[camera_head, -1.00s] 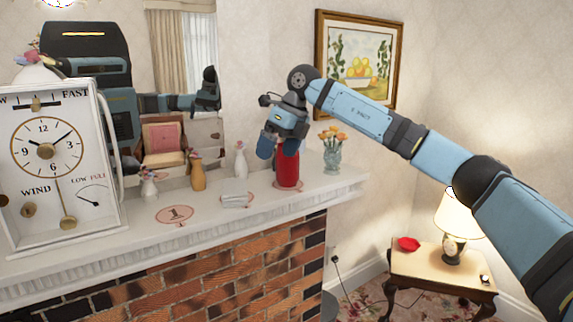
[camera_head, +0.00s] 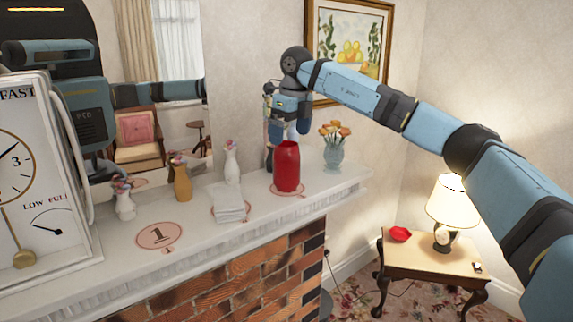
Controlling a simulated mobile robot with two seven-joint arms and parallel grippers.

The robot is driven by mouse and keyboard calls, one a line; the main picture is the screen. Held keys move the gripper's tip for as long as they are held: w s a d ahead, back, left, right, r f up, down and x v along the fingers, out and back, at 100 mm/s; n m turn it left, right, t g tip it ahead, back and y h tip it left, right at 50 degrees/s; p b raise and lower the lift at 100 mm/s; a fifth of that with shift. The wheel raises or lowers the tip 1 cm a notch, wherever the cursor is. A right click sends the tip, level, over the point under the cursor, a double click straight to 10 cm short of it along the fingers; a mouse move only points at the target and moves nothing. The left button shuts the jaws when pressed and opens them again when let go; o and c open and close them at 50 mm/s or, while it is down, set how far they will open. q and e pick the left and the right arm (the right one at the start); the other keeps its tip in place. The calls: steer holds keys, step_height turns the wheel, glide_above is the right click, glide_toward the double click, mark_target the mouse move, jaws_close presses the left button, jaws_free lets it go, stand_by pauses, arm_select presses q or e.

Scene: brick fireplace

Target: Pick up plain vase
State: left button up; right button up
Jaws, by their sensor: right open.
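A plain red vase (camera_head: 287,168) without flowers stands upright on the white mantel shelf (camera_head: 335,187), near its right end. It rests on a round pink-edged marker. My right gripper (camera_head: 288,132) is open and empty, pointing down just above and seemingly behind the vase. Its fingers are partly hidden by the vase rim, and I see no clear contact. My left gripper is not in view.
A glass vase with orange flowers (camera_head: 333,153) stands close to the right. A large white clock (camera_head: 45,190) fills the left edge. A mirror is behind.

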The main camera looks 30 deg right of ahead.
mark_target(287, 144)
steer(key=shift+w+f, duration=0.25)
steer(key=shift+f, duration=0.6)
steer(key=shift+a+f, duration=0.1)
steer(key=shift+f, duration=0.2)
steer(key=f, duration=0.1)
steer(key=f+p, duration=0.2)
steer(key=f, duration=0.1)
steer(key=shift+w+a+f, duration=0.1)
steer(key=shift+w+a, duration=0.05)
steer(key=shift+w, duration=0.1)
steer(key=shift+f, duration=0.25)
steer(key=c, duration=1)
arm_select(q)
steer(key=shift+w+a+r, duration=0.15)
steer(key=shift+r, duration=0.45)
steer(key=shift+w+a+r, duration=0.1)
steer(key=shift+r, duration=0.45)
arm_select(e)
steer(key=shift+r, duration=0.1)
steer(key=shift+c, duration=0.5)
steer(key=shift+r, duration=0.1)
